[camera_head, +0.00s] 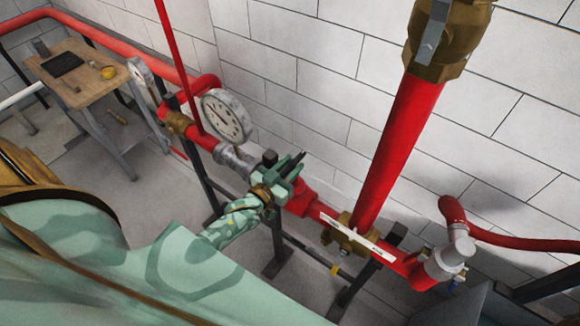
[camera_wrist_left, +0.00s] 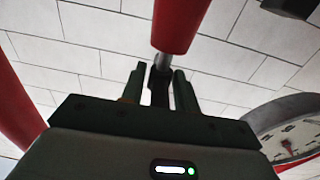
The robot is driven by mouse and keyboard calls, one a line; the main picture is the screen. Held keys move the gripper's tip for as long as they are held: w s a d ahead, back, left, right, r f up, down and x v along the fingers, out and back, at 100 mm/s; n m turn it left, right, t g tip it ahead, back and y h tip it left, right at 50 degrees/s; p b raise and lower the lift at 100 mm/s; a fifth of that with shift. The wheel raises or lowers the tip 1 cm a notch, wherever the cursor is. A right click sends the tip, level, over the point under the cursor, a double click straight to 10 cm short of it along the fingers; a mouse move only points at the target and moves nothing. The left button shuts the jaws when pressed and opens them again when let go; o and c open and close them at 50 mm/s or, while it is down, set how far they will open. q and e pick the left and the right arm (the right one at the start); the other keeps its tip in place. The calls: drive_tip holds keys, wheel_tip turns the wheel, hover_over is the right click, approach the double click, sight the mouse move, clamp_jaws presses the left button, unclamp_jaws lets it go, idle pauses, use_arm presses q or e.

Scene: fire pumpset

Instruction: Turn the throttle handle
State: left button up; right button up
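My left gripper (camera_head: 285,167) comes in from the lower left, in front of the red pipe run and right of the near gauge. In the left wrist view, its two fingers (camera_wrist_left: 160,85) stand apart. A dark grey stem (camera_wrist_left: 161,75) with a red cylindrical end (camera_wrist_left: 180,25) shows in the space between them; light shows through left of the stem. I cannot tell whether a finger touches it, nor whether this is the throttle handle. A flat white lever (camera_head: 350,236) crosses the brass valve (camera_head: 350,243) to the right. My right gripper is not in view.
The near gauge (camera_head: 228,118) stands close left of my gripper and shows in the left wrist view (camera_wrist_left: 291,140). A thick red pipe (camera_head: 398,145) rises at the right; a thin red rod (camera_head: 178,62) rises at the left. A wooden table (camera_head: 75,95) stands back left.

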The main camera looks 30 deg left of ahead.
use_arm(q)
drive_tip(key=shift+s+f, duration=0.15)
drive_tip(key=shift+s, duration=0.4)
drive_tip(key=s+a+b, duration=0.1)
drive_tip(key=s+b, duration=0.1)
drive_tip(key=s, duration=1.3)
drive_tip(key=shift+a, duration=0.4)
drive_tip(key=shift+s, duration=0.1)
